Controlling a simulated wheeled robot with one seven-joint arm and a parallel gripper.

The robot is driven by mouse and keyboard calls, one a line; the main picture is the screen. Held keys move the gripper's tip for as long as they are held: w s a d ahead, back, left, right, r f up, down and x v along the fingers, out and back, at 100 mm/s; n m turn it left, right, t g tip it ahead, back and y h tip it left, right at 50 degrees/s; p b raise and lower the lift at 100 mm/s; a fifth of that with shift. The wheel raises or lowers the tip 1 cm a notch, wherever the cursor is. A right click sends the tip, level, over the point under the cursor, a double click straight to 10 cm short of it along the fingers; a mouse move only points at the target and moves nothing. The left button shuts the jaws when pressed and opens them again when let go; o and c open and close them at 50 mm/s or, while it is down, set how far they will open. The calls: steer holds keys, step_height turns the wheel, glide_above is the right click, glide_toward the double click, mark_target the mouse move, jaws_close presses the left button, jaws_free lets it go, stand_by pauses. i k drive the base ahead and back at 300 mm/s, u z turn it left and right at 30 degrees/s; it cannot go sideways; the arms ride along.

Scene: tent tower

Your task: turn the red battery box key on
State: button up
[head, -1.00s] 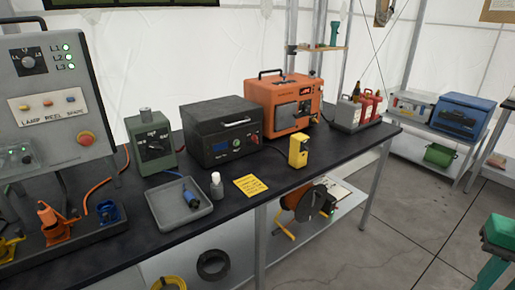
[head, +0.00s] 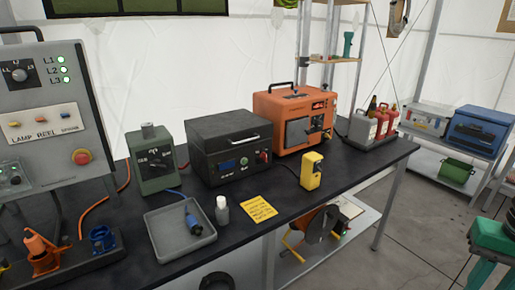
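A black box (head: 222,135) with a hinged lid and front handle stands on the dark bench. My gripper is not in view.
An orange generator (head: 289,105) stands right of the black box and a green switch box (head: 152,160) left. In front are a grey tray (head: 165,245) with a blue connector, a white bottle (head: 222,210), a yellow note (head: 259,208) and a yellow device (head: 312,171).

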mark_target(263, 156)
steer(key=u, duration=0.05)
steer(key=i, duration=1.05)
